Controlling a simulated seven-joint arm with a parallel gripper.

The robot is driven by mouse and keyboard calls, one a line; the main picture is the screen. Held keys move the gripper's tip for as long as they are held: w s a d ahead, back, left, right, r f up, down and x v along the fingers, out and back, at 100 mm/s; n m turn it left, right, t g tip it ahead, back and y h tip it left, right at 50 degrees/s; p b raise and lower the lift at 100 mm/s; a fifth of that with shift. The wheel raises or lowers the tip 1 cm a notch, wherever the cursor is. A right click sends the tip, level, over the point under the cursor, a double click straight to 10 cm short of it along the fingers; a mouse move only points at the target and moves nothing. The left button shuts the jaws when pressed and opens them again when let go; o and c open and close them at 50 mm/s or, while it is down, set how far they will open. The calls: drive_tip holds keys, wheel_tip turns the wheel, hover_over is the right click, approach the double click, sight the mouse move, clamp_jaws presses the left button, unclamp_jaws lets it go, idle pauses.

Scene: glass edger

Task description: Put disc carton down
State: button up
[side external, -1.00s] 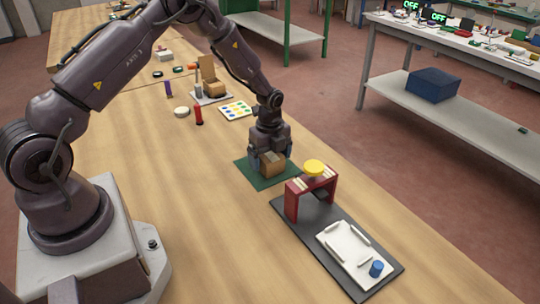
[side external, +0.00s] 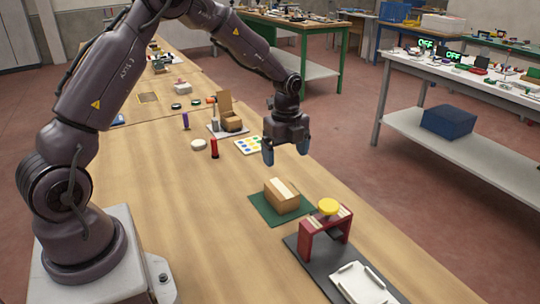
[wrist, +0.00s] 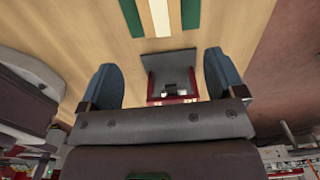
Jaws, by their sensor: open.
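The disc carton (side external: 282,195), a small brown box with a pale strip along its top, sits on the green mat (side external: 260,210). My gripper (side external: 286,152) is open and empty, its blue-tipped fingers raised above the carton and apart from it. In the wrist view, my gripper (wrist: 163,78) shows its two fingers wide apart with nothing between them. The carton (wrist: 160,14) is at the top edge there, cut off, with the green mat (wrist: 191,14) on both sides.
A dark red stand (side external: 326,236) with a yellow knob (side external: 328,207) is close in front of the mat, on a dark base (side external: 309,272) with a white tray (side external: 361,285). A red cylinder (side external: 214,149) and a colour-dotted card (side external: 249,146) lie behind. Bare wood lies left of the mat.

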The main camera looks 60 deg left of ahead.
drive_tip(key=s+d+r+n+t, duration=0.1)
drive_tip(key=s+d+r+n, duration=0.15)
drive_tip(key=r, duration=0.25)
drive_tip(key=s+d+r+n+t+y, duration=0.1)
drive_tip(key=s+r+n, duration=0.15)
drive_tip(key=r, duration=0.25)
drive_tip(key=s+d+r+n, duration=0.2)
drive_tip(key=s+r, duration=0.2)
drive_tip(key=r, duration=0.1)
drive_tip(key=s+d+r+n+t, duration=0.1)
drive_tip(key=s+d+r+n, duration=0.1)
drive_tip(key=s+n, duration=0.3)
drive_tip(key=s+d+r+n+t+h, duration=0.1)
drive_tip(key=s+n, duration=0.4)
drive_tip(key=s, duration=0.5)
drive_tip(key=shift+s+d+r+n+t, duration=0.15)
drive_tip(key=shift+d+r+n+t, duration=0.25)
drive_tip(key=shift+d+r+t, duration=0.65)
drive_tip(key=shift+d+g, duration=0.15)
drive_tip(key=shift+g, duration=0.1)
